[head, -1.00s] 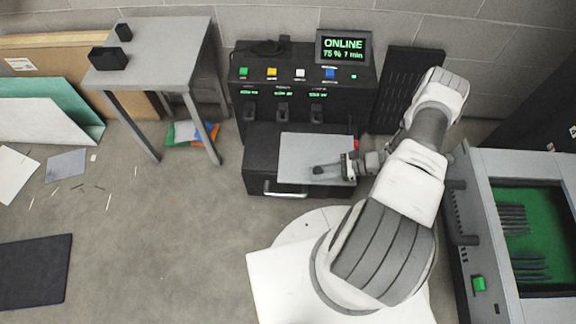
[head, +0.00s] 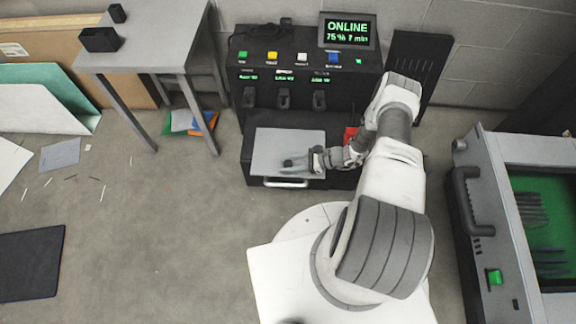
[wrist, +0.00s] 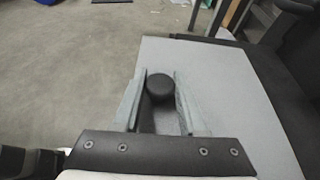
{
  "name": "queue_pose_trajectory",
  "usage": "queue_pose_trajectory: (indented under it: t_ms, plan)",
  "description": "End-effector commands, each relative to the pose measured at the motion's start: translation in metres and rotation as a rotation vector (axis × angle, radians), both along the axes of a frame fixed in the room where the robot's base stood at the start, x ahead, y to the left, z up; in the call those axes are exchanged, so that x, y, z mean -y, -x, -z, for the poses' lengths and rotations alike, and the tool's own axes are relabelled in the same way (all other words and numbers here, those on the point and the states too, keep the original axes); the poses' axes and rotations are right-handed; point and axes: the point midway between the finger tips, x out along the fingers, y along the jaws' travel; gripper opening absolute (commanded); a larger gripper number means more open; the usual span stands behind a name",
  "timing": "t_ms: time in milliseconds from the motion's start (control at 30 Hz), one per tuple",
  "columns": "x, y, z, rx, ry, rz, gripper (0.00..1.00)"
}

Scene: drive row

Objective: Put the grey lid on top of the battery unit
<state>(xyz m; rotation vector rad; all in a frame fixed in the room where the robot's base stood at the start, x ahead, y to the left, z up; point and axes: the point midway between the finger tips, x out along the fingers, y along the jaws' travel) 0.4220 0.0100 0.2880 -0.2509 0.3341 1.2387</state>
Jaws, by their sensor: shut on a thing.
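The grey lid (head: 265,150) is a flat light-grey plate with a dark round knob, seen up close in the wrist view (wrist: 225,85). My gripper (head: 298,163) is shut on the knob (wrist: 160,88), with one finger on either side of it. The lid lies flat over the low black box of the battery unit (head: 340,182), towards its left side. A strip of dark top shows to the right of the lid. I cannot tell whether the lid touches the unit.
Behind stands a black console (head: 300,85) with coloured buttons and an ONLINE screen (head: 347,32). A grey table (head: 150,40) stands at the left. A grey machine with a green interior (head: 540,215) is at the right.

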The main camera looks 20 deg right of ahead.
Motion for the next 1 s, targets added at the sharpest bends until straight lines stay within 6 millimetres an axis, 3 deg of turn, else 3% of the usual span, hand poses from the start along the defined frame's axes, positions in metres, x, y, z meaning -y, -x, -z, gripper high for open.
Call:
queue_pose_trajectory:
  t_ms: [167, 200, 333, 700, 1000]
  plan:
    - [0.000, 0.000, 0.000, -0.002, 0.000, 0.002, 0.00]
    - [0.001, 0.000, 0.000, -0.004, 0.002, 0.002, 0.48]
    - [0.001, 0.000, 0.000, -0.004, 0.002, 0.002, 0.71]
    - [0.005, 0.001, -0.003, -0.002, 0.002, 0.002, 0.71]
    - [0.054, 0.017, -0.026, -0.002, 0.002, 0.005, 0.71]
